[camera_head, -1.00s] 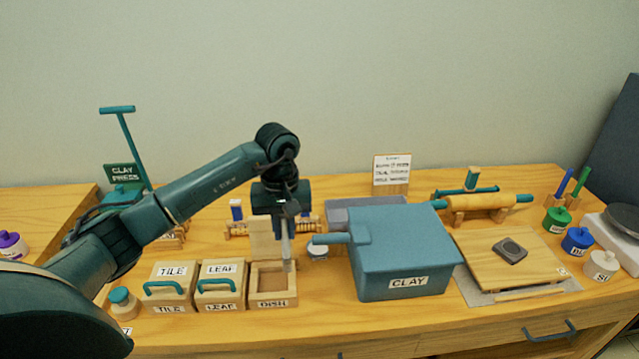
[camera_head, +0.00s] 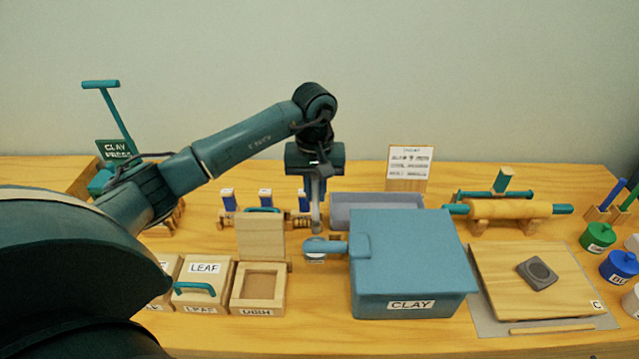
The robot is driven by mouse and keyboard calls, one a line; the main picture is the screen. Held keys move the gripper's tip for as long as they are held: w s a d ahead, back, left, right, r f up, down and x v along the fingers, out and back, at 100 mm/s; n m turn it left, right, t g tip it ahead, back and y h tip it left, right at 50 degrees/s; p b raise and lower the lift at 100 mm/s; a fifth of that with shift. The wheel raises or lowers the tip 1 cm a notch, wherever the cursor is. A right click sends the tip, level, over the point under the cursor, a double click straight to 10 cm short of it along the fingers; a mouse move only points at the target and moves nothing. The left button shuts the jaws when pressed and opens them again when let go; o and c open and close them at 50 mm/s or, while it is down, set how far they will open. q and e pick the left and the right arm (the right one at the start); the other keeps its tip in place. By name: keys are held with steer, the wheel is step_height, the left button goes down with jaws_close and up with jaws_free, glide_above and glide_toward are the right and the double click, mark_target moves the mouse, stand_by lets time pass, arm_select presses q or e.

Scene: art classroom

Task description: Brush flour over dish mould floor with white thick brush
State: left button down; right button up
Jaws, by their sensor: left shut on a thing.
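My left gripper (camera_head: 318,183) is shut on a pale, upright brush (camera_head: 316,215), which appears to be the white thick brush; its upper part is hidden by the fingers. The brush tip points down just behind or above a small round container (camera_head: 316,246) with a pale body, probably the flour dish; I cannot tell whether they touch. The wooden dish mould (camera_head: 258,309), labelled "DISH", stands to the left and nearer. Its lid (camera_head: 260,236) is raised upright at the back and its square recess is open. My right gripper is not in view.
The blue clay box (camera_head: 415,265) stands right of the small container, its handle reaching close to it. The closed leaf mould (camera_head: 203,283) adjoins the dish mould. A rack with blue-topped tools (camera_head: 265,202) and a grey tray (camera_head: 375,205) are behind. A wooden board (camera_head: 500,295) lies right.

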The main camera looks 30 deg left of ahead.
mark_target(315, 220)
arm_select(q)
steer(key=shift+s+f+b, duration=0.1)
steer(key=shift+f+b, duration=0.3)
steer(key=shift+f, duration=0.45)
step_height(315, 220, down, 3)
steer(key=shift+r+b, duration=0.1)
steer(key=shift+b, duration=0.6)
steer(key=shift+f, duration=0.45)
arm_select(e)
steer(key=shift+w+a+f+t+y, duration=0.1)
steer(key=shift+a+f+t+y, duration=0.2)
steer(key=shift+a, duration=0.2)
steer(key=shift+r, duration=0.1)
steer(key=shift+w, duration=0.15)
arm_select(q)
steer(key=shift+f+b, duration=0.4)
steer(key=shift+b, duration=0.15)
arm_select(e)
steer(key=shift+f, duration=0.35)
arm_select(q)
steer(key=shift+f, duration=0.15)
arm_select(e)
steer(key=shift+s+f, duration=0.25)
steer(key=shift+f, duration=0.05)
arm_select(q)
steer(key=shift+f+b, duration=0.1)
steer(key=shift+b, duration=0.2)
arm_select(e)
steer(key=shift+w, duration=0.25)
